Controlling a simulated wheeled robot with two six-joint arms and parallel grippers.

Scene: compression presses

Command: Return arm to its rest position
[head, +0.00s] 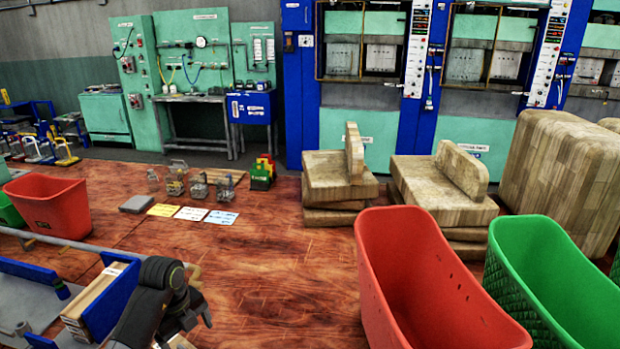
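A dark arm, which looks like my left one, comes in at the bottom left of the head view. Its end, with what seems to be my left gripper (197,309), hangs over the wooden floor beside a blue-sided bench. The fingers are dark and small, partly hidden by the arm, so I cannot tell whether they are open or shut. I see nothing clearly held there. My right arm and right gripper are not in view.
A red bin (415,290) and a green bin (550,280) stand at the front right, near stacked wooden blocks (335,180). The blue-sided bench (110,300) is close to the arm. Another red bin (52,205) stands left.

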